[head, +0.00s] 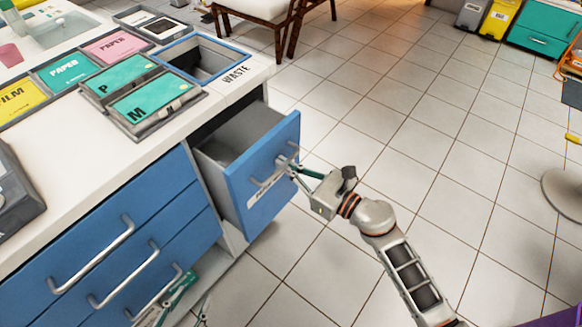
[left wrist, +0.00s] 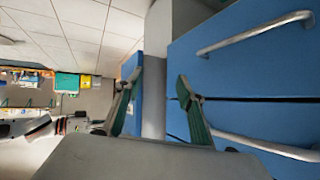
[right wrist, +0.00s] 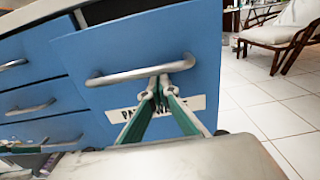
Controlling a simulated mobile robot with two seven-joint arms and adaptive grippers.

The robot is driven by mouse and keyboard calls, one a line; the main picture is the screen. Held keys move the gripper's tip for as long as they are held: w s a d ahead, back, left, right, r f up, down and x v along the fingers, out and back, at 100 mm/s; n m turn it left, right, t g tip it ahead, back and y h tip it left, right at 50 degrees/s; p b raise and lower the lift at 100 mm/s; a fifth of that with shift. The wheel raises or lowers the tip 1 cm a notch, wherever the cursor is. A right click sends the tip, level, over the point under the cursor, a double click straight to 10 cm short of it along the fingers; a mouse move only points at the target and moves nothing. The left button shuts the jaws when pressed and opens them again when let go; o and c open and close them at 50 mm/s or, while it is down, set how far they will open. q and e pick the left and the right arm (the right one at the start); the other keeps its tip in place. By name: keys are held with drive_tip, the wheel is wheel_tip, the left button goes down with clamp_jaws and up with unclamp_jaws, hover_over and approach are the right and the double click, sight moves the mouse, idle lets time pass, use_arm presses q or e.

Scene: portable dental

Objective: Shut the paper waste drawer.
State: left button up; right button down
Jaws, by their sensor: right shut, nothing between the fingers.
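The paper waste drawer (head: 252,190) has a blue front and stands pulled out from the white-topped cabinet, its grey inside partly showing. In the right wrist view its front (right wrist: 205,70) carries a silver bar handle (right wrist: 120,77) and a white label (right wrist: 199,103), partly hidden by my fingers. My right gripper (head: 290,164) is shut and empty, its fingertips at the handle; in the right wrist view the closed tips (right wrist: 158,88) overlap the bar, and contact is unclear. My left gripper (head: 198,288) is low by the lower blue drawers; in the left wrist view its fingers (left wrist: 158,82) are apart and empty.
Several blue drawers (head: 75,238) with bar handles sit shut to the left. The countertop (head: 65,165) holds labelled trays and a blue-rimmed waste opening (head: 205,60). A chair (head: 262,8) stands at the back. Tiled floor (head: 400,130) right of the drawer is clear.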

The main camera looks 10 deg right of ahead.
use_arm(q)
drive_tip(key=shift+w+d+r+b, duration=0.15)
drive_tip(key=shift+d+r+b, duration=0.1)
drive_tip(key=shift+b, duration=0.3)
use_arm(e)
drive_tip(key=x, duration=1)
drive_tip(key=shift+w, duration=0.15)
use_arm(q)
drive_tip(key=shift+f, duration=0.1)
use_arm(e)
drive_tip(key=shift+a+r, duration=0.1)
use_arm(q)
drive_tip(key=shift+f, duration=0.1)
